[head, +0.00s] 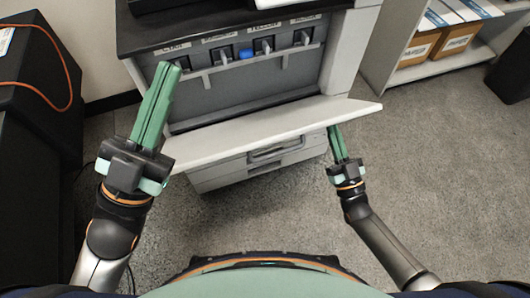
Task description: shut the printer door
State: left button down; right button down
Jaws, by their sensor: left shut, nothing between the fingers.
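The printer door (265,134) is a long white panel that hangs open at the printer's front, folded down and outward below the dark interior. The printer (240,95) shows its open bay with several labelled toner slots. My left gripper (168,68) is shut and empty; in the picture its fingers overlap the left side of the open bay, and its hand is by the door's left end. My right gripper (332,129) looks shut, with its fingertips at the door's front edge, right of the middle. Whether they touch the door I cannot tell.
Paper drawers (262,158) sit under the door. A black case (35,75) with an orange cable stands at the left. A white shelf (425,72) with cardboard boxes (455,40) is at the upper right. The carpet (440,170) at the right is clear.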

aim_at(331, 112)
jog(key=shift+w+a+r+p, duration=0.2)
jog(key=shift+w+r+p, duration=0.25)
jog(key=shift+r, duration=0.3)
jog(key=shift+w+a+r+p, duration=0.2)
jog(key=shift+w+r+p, duration=0.1)
jog(key=shift+w+r, duration=0.35)
jog(key=shift+w+a+r+p, duration=0.25)
jog(key=shift+w+r+p, duration=0.05)
jog(key=shift+w+r, duration=0.5)
jog(key=shift+w+a+r, duration=0.2)
jog(key=shift+w+r, duration=0.25)
jog(key=shift+r, duration=0.05)
jog(key=shift+x, duration=2)
jog(key=f+b+x, duration=0.1)
jog(key=b+x, duration=0.1)
jog(key=x, duration=0.5)
jog(key=shift+w+a+b, duration=0.2)
jog(key=shift+w+b, duration=0.1)
jog(key=shift+w, duration=0.15)
